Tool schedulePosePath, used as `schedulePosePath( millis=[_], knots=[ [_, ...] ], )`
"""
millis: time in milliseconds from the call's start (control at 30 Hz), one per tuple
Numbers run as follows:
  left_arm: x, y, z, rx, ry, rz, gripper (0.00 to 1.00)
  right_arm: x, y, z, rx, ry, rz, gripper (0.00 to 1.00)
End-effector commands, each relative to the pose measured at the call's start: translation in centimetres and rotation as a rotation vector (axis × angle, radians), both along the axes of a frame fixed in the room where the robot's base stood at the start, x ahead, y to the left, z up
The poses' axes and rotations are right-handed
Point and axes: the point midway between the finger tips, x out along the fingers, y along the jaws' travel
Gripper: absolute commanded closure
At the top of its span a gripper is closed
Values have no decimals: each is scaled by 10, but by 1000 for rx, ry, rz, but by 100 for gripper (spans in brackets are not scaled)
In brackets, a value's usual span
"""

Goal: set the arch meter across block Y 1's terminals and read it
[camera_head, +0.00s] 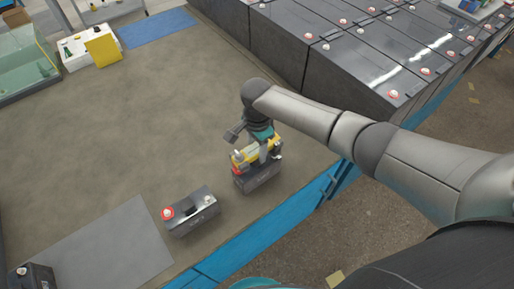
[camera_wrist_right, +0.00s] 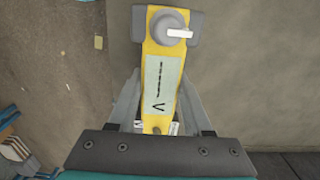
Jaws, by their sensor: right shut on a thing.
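The arch meter (camera_head: 243,157) is yellow with a dark grey knob and dark ends. My right gripper (camera_head: 262,150) is shut on it. In the right wrist view the meter (camera_wrist_right: 160,50) lies between the fingers of the right gripper (camera_wrist_right: 156,105). Its display (camera_wrist_right: 162,83) shows a row of dashes and a V, with no digits. No label shows which block is Y 1. My left gripper is out of view.
Another dark block (camera_head: 191,212) with a red-ringed terminal stands to the lower left. A further block (camera_head: 36,279) is in the bottom left corner. Rows of dark blocks (camera_head: 345,60) fill the upper right. A blue edge strip (camera_head: 262,233) runs along the mat. The mat's middle is clear.

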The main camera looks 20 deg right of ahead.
Motion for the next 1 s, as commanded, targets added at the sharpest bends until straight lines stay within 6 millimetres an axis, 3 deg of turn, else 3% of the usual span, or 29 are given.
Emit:
schedulePosePath(
  millis=[400, 1000],
  knots=[
    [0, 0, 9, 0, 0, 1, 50, 1, 0, 2, -1, -1, -1, 100],
    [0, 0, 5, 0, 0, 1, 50, 1, 0, -6, 2, -2, 0, 100]
  ],
)
